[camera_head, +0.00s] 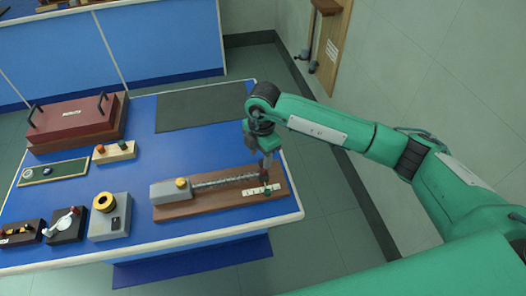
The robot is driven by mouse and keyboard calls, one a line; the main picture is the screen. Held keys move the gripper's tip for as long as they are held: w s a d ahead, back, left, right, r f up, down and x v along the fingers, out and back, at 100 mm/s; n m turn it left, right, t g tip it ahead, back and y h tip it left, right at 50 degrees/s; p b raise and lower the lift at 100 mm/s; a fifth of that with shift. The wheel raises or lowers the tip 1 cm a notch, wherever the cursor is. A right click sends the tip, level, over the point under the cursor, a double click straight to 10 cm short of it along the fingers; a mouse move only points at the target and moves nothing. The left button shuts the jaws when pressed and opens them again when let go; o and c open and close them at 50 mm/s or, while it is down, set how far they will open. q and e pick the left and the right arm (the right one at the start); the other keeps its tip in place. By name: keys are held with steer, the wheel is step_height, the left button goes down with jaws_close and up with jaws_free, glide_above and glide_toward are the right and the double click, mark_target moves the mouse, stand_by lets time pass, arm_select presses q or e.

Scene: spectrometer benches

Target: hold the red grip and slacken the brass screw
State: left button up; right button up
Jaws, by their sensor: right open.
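A long brown wooden board (215,205) lies near the table's right front corner. On its left end is a grey block (168,192) with a brass-yellow round head (182,183) on top, which looks like the brass screw. A coiled or threaded metal rod (225,180) runs right from the block toward a small dark red part, probably the red grip, mostly hidden by my gripper. My right gripper (265,171) is open and points down at the board's right end, at or just above that part; contact cannot be told. My left gripper is out of view.
Several small instruments stand at the left front. Clear table lies between mat and board.

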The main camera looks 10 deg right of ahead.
steer(key=shift+w+d, duration=0.2)
steer(key=shift+d, duration=0.25)
steer(key=shift+d+f, duration=0.1)
steer(key=shift+f, duration=0.15)
step_height(320, 180, down, 6)
steer(key=b, duration=0.4)
steer(key=shift+f, duration=0.2)
steer(key=shift+c, duration=0.2)
jaws_close()
